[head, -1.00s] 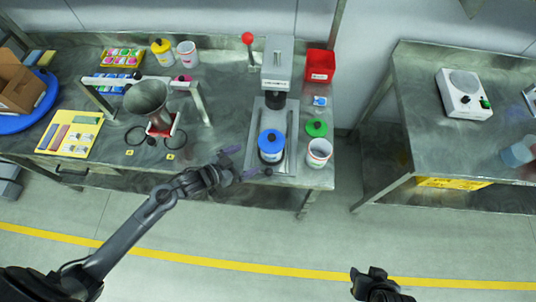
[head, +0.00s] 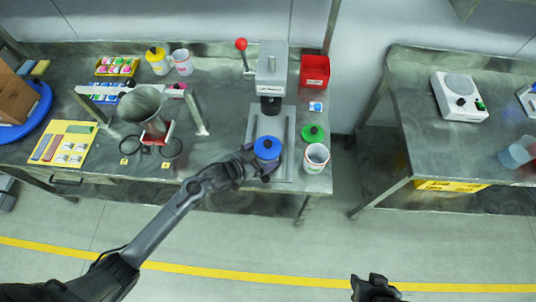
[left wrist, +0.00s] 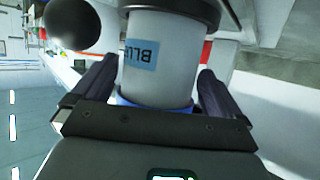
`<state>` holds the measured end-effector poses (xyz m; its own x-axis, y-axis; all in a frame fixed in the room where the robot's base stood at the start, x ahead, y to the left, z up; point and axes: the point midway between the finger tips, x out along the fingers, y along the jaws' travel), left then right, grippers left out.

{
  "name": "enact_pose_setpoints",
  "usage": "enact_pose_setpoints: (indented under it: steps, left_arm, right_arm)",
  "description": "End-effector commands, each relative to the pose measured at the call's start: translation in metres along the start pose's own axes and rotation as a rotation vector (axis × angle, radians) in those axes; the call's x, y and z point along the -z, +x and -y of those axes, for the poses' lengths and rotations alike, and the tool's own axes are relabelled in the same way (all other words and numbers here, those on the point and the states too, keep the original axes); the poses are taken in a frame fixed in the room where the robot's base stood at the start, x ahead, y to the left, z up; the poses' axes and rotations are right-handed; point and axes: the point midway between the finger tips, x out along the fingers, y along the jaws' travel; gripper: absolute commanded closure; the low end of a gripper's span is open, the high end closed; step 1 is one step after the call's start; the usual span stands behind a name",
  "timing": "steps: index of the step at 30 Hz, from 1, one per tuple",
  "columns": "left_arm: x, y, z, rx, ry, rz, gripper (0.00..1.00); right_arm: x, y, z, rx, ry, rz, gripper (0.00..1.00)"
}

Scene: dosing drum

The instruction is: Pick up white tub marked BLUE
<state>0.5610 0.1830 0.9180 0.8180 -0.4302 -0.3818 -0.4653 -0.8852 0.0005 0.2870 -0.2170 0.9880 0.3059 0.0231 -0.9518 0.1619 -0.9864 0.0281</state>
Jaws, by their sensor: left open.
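The white tub with the blue lid (head: 267,148) stands upright on the press base at the table's front. In the left wrist view the white tub (left wrist: 158,75) shows its BLUE label upside down. My left gripper (head: 262,172) is at the front of the tub. Its two fingers (left wrist: 157,92) are open, one on each side of the tub, with a gap visible on the right side.
The press (head: 272,72) stands right behind the tub, with a red-knobbed lever (head: 241,45) beside it. A funnel stand (head: 143,104) is to the left.

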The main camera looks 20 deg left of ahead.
Motion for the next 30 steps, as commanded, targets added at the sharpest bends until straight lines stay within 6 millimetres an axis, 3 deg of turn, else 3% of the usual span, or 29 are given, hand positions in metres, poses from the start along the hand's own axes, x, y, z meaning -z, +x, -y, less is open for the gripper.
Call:
enact_pose_setpoints:
  steps: [4, 12, 20, 30]
  left_arm:
    - [0.0, 0.0116, -0.0001, 0.0, 0.0, 0.0, 0.0]
    - [-0.0005, 0.0129, -0.0003, 0.0, 0.001, 0.001, 0.0]
    - [-0.0005, 0.0127, -0.0002, 0.0, 0.001, 0.0, 0.39]
    - [0.0026, 0.0116, 0.0, 0.0, 0.001, -0.001, 0.39]
  right_arm:
    - [-0.0004, 0.0013, -0.0001, 0.0, 0.0, 0.0, 0.57]
    - [-0.0008, 0.0014, -0.0016, -0.005, -0.006, 0.001, 0.57]
    - [-0.0011, 0.0015, -0.003, -0.01, -0.011, 0.002, 0.57]
    - [-0.0005, 0.0011, -0.0022, -0.007, -0.008, 0.001, 0.57]
